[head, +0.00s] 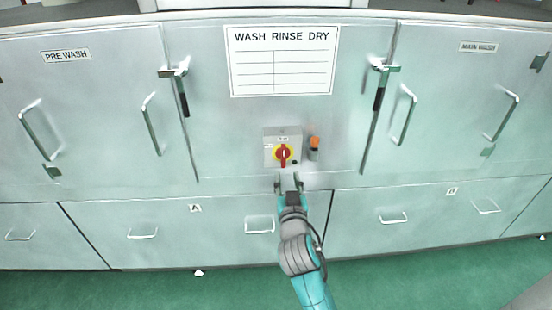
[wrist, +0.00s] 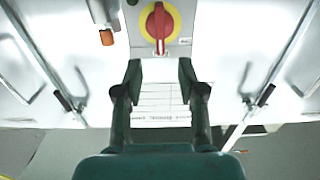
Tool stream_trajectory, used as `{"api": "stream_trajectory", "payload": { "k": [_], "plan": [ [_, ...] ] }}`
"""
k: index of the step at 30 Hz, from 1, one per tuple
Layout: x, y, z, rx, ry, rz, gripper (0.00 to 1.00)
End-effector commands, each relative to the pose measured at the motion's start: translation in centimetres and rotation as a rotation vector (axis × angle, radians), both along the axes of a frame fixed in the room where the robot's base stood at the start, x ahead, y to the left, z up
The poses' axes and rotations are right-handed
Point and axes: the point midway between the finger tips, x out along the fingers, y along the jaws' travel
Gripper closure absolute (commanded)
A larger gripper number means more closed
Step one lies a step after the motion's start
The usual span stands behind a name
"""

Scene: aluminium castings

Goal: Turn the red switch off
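The red switch (head: 283,154) is a rotary knob on a yellow disc, on a small grey box (head: 271,134) fixed to the machine's front. Its red handle stands upright. It also shows at the top of the wrist view (wrist: 159,25), with the handle in line with the picture's vertical. My gripper (head: 289,180) is just below the box in the head view. In the wrist view my gripper (wrist: 159,75) has its two fingers spread apart with nothing between them. The knob is beyond the fingertips, and I see no contact.
An orange-topped fitting (head: 314,146) sits just right of the switch box. Black-handled latches (head: 181,88) (head: 380,85) and bar handles (head: 404,114) stick out on both sides. A white "WASH RINSE DRY" sign (head: 281,61) is above. The panel between box and latches is mostly flat and clear.

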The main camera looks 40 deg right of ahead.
Motion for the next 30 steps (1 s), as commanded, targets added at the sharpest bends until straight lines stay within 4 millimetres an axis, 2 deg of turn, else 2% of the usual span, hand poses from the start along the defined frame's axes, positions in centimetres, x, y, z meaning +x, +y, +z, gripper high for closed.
{"api": "stream_trajectory", "payload": {
  "k": [5,12,18,24,30],
  "plan": [
    [1.6,-1.1,0.0,-0.001,0.001,-0.001,0.60],
    [5.2,-3.5,0.1,-0.001,-0.001,0.000,0.60],
    [7.5,-5.1,0.0,0.000,0.000,0.000,0.60],
    [8.6,-5.8,0.0,0.000,0.000,0.002,0.60],
    [8.7,-5.9,0.0,-0.001,0.001,0.002,0.60]
  ]
}}
